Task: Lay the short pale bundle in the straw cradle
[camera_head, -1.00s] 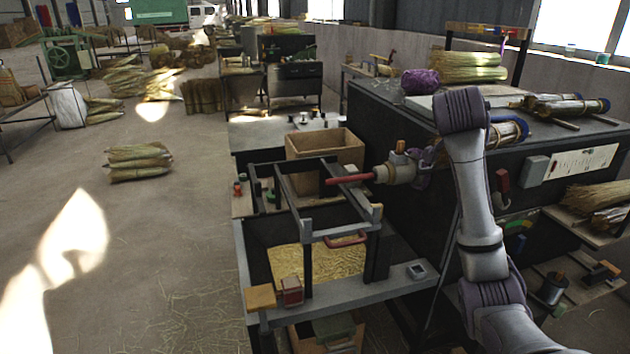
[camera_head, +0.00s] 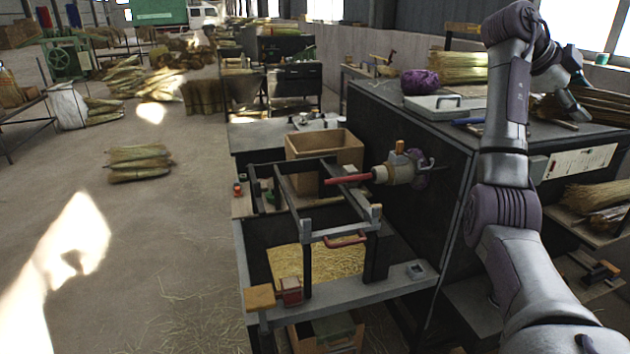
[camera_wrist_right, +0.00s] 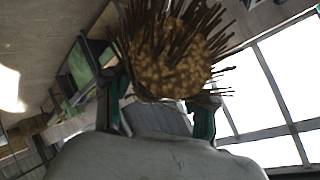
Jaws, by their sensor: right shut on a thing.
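My right gripper (camera_head: 573,106) is raised over the far right part of the dark bench. In the right wrist view it is shut on a straw bundle (camera_wrist_right: 172,62), with one finger on each side. The bundle's round, golden-brown cut end faces the camera, with dark stalks spreading around it. In the head view brown stalks (camera_head: 603,105) show beside the gripper, partly behind it. I cannot tell whether they are the held bundle. A pale yellow-green bundle (camera_head: 465,67) lies at the back of the bench. I cannot make out the straw cradle for certain. My left gripper is not in view.
The dark bench (camera_head: 400,140) carries a purple ball of twine (camera_head: 420,82) and a grey lidded tray (camera_head: 447,105). A winding head with a red spindle (camera_head: 350,179) sticks out left. A black frame stands over loose straw (camera_head: 335,262). A wooden box (camera_head: 325,150) stands behind it.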

